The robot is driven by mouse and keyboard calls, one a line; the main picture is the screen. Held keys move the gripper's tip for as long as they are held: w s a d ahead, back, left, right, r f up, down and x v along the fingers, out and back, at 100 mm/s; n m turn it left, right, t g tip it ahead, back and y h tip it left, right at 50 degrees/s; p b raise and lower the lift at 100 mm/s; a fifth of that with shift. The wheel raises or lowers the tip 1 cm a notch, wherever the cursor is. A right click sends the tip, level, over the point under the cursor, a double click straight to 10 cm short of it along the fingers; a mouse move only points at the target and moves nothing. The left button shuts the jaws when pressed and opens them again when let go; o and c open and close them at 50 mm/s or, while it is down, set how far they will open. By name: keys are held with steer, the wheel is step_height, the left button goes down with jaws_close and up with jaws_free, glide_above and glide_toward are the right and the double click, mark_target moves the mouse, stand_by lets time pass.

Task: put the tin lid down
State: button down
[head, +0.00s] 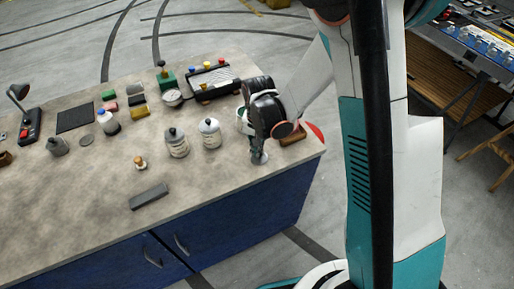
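My gripper (258,155) points down close to the worktop (215,180) near its right end. Its fingers are small and partly covered by the wrist, so I cannot tell whether they are open or shut. A small grey shape shows at the fingertips; I cannot tell whether it is the tin lid or part of the fingers. A flat, round grey disc (86,140) lies on the left part of the worktop, well apart from my gripper; I cannot tell whether it is a lid.
A dark grey bar (149,196) lies near the front. The front right worktop is clear.

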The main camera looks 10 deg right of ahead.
steer(key=shift+f, duration=0.15)
steer(key=c, duration=1.6)
jaws_free()
steer(key=shift+c, duration=0.2)
steer(key=s+d+r+n+t+p, duration=0.1)
steer(key=s+d+r, duration=0.2)
steer(key=r, duration=0.9)
steer(key=s+d+r+n+t+p, duration=0.1)
steer(key=s+d+r+t, duration=0.15)
steer(key=r, duration=0.85)
steer(key=s+d+r+n+t, duration=0.1)
steer(key=s+d+r, duration=0.1)
steer(key=s, duration=0.4)
steer(key=s+d+r+n+t, duration=0.2)
steer(key=s+r, duration=0.1)
steer(key=s, duration=0.3)
steer(key=shift+d+r, duration=0.2)
steer(key=shift+d, duration=0.05)
steer(key=shift+t, duration=0.25)
